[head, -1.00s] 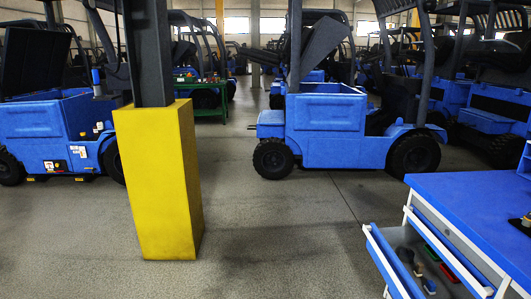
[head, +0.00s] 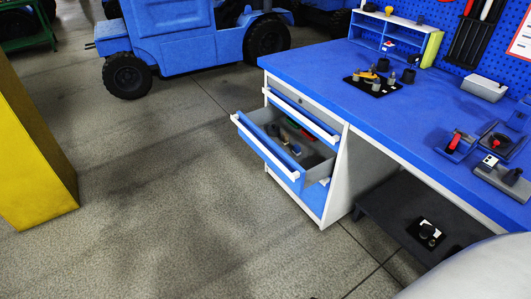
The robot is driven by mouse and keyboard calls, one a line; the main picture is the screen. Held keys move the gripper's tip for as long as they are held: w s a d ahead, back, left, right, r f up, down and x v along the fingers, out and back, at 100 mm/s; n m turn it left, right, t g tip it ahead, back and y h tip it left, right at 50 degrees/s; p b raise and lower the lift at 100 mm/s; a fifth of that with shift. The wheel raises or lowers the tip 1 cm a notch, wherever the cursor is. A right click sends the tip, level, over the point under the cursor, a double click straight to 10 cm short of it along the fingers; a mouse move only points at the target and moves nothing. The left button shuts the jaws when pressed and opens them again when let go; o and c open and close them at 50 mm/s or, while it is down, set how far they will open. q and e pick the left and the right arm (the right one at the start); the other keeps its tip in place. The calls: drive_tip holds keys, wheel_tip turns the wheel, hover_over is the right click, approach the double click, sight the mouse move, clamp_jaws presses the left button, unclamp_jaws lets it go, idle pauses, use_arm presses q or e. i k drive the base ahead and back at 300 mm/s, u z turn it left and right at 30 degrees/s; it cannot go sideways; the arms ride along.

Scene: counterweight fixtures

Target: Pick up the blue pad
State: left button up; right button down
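A small blue item (head: 296,149) lies inside the open drawer (head: 268,150) of the workbench, among other small parts; it may be the blue pad, but it is too small to be sure. The drawer is pulled out to the left, and its front panel and side walls hide part of the inside. Neither of my grippers is in view.
The workbench (head: 400,110) has a blue top. A black tray of parts (head: 378,84), a shelf unit (head: 395,35) and several fixtures stand on it. A yellow pillar base (head: 35,150) is at left, a blue forklift (head: 180,40) behind. The floor between is clear.

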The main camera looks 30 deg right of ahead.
sight(296, 150)
drive_tip(key=z, duration=2.3)
drive_tip(key=k, duration=0.25)
drive_tip(key=u, duration=1.3)
drive_tip(key=i, duration=0.8)
drive_tip(key=z, duration=0.4)
